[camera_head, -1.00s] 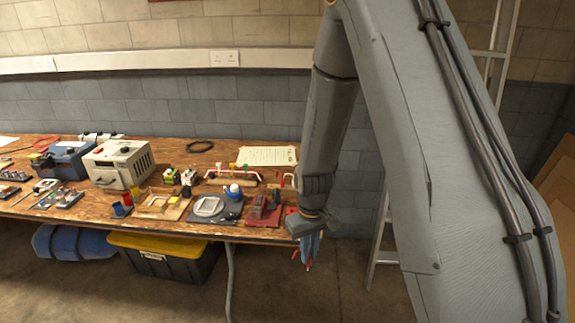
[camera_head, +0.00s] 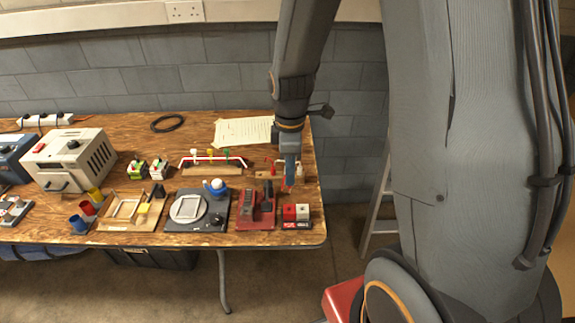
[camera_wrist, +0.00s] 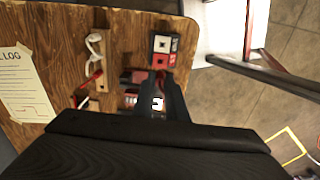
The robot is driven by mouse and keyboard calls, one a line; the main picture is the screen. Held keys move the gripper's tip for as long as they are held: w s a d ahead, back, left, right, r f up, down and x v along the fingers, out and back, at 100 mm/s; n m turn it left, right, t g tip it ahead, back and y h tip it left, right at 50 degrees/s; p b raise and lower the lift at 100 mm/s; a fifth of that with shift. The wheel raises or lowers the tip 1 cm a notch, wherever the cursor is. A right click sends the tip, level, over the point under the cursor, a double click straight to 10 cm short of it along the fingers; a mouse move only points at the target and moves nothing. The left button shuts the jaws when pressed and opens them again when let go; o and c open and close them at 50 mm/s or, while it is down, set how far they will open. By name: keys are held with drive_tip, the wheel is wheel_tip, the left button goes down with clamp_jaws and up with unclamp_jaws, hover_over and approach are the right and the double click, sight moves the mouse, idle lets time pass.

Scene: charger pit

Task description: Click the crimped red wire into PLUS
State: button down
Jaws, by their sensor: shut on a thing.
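My gripper (camera_head: 290,181) points down over the right end of the bench and is shut on the red wire (camera_head: 287,189). Only a little red shows below the jaws; the crimp cannot be made out. I cannot read which is PLUS.
A wooden strip (camera_wrist: 104,77) with a white loop and red piece stands close beside the gripper. A red crimping stand (camera_head: 257,208) is left of the blocks. A paper sheet (camera_head: 243,131) lies behind. The bench edge is close on the right.

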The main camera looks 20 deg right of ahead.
wheel_tip(320, 180, down, 5)
drive_tip(key=b, duration=0.4)
drive_tip(key=shift+a, duration=0.1)
drive_tip(key=shift+f, duration=0.6)
drive_tip(key=shift+f, duration=1.8)
idle(2.6)
idle(0.7)
drive_tip(key=c, duration=1.7)
unclamp_jaws()
drive_tip(key=shift+r, duration=0.1)
drive_tip(key=shift+r+p, duration=2.8)
drive_tip(key=shift+r, duration=0.6)
